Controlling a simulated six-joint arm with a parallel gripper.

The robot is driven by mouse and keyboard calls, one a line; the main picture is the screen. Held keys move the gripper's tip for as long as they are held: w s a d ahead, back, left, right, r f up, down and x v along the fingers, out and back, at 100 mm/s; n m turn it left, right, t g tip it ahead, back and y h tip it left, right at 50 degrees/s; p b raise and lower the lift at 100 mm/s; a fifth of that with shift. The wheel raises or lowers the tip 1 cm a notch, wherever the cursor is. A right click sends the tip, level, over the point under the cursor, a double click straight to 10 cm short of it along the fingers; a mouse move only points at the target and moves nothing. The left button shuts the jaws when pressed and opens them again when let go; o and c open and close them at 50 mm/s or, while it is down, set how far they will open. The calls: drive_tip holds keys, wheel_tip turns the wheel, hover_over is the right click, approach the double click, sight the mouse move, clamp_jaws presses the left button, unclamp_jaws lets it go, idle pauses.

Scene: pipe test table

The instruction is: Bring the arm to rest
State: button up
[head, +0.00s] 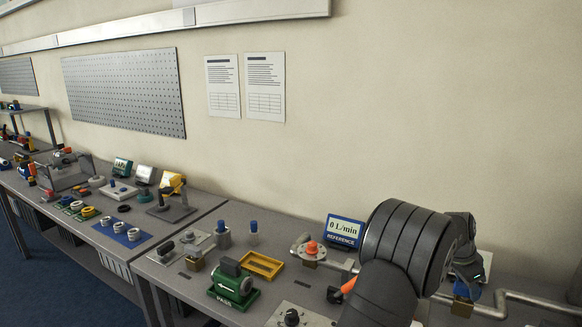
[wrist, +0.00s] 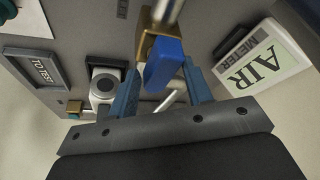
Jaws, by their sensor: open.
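My gripper (wrist: 161,68) shows in the wrist view with its two blue fingers apart. A blue block-like handle (wrist: 165,62) on a brass fitting (wrist: 149,36) lies between or just beyond the fingertips. I see a gap beside it, but cannot tell whether either finger touches it. In the head view my dark, thick arm fills the lower right and hides most of the gripper. A brass and blue fitting (head: 463,291) shows just right of my arm, on a metal pipe (head: 530,300).
An AIR METER display (wrist: 262,62) and a TO TEST plate (wrist: 46,72) flank the gripper. A REFERENCE display (head: 345,231) reading 0 L/min stands behind my arm.

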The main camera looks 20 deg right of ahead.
drive_tip(key=shift+n, duration=0.5)
drive_tip(key=shift+t, duration=0.3)
drive_tip(key=o, duration=1.2)
drive_tip(key=a+r+m+y, duration=0.4)
drive_tip(key=a+r+m, duration=0.5)
drive_tip(key=a, duration=0.6)
wheel_tip(320, 180, down, 8)
drive_tip(key=n, duration=0.1)
drive_tip(key=shift+f, duration=0.2)
wheel_tip(320, 180, up, 10)
